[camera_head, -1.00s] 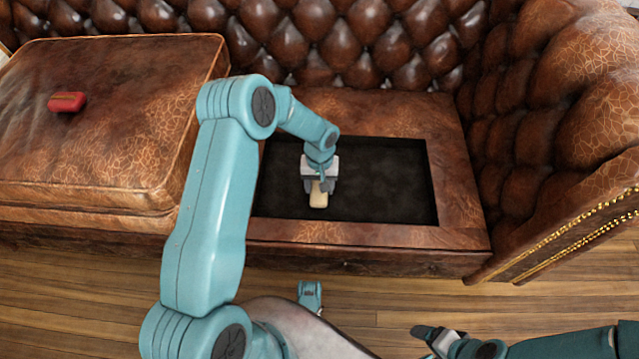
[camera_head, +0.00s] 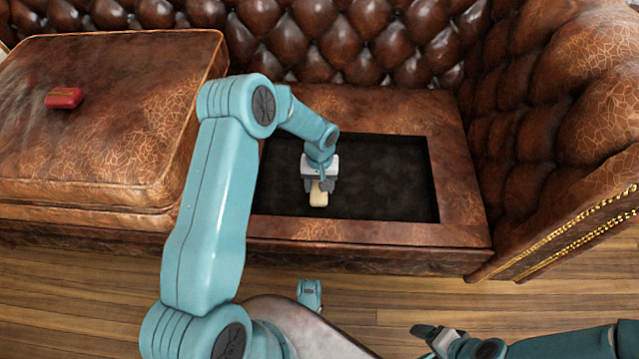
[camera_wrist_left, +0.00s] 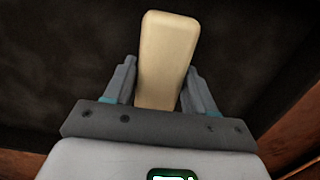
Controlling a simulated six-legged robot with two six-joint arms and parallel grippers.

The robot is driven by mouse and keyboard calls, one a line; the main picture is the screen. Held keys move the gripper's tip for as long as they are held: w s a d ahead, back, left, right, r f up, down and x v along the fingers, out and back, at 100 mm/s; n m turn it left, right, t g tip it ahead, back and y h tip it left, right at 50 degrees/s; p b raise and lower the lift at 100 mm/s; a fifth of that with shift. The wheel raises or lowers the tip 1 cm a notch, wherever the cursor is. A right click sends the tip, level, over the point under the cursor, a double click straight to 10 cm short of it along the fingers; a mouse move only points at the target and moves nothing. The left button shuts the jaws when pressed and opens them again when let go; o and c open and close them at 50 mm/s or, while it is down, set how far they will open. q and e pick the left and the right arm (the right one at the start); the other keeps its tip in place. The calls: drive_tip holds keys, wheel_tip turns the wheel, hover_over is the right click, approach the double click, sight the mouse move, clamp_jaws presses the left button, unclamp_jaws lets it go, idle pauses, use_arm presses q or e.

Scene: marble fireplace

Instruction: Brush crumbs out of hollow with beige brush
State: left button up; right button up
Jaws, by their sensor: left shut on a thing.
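The beige brush (camera_head: 319,198) is held by my left gripper (camera_head: 319,184), which is shut on it over the dark hollow (camera_head: 390,180) in the sofa seat. In the left wrist view the brush (camera_wrist_left: 165,55) stands between the two fingers of the gripper (camera_wrist_left: 160,90). I cannot tell whether the brush touches the hollow's floor. No crumbs can be made out on the dark floor. My right gripper (camera_head: 438,338) is at the bottom of the head view, away from the sofa; its fingers are not clear enough to read.
A brown leather cushion (camera_head: 100,130) lies at the left with a small red object (camera_head: 63,98) on it. A leather rim (camera_head: 365,233) surrounds the hollow. The tufted backrest (camera_head: 330,40) and right armrest (camera_head: 560,130) bound the seat. The hollow's right part is clear.

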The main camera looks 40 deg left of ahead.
use_arm(q)
drive_tip(key=shift+f+b, duration=0.35)
drive_tip(key=shift+f, duration=0.05)
drive_tip(key=shift+w, duration=0.1)
drive_tip(key=shift+w+a+b, duration=0.45)
drive_tip(key=shift+w+a, duration=0.2)
drive_tip(key=shift+w, duration=0.35)
drive_tip(key=shift+w+a+r, duration=0.1)
drive_tip(key=shift+w+a, duration=0.3)
drive_tip(key=shift+w, duration=0.2)
drive_tip(key=shift+b, duration=0.4)
drive_tip(key=shift+s+d, duration=0.15)
drive_tip(key=shift+s, duration=0.1)
drive_tip(key=shift+s+d+f+p, duration=0.2)
drive_tip(key=shift+s+d, duration=0.3)
drive_tip(key=shift+s, duration=0.35)
drive_tip(key=shift+s+d+f+p, duration=0.1)
drive_tip(key=shift+s+d+f, duration=0.1)
drive_tip(key=shift+s+d, duration=0.45)
drive_tip(key=shift+s+a, duration=0.15)
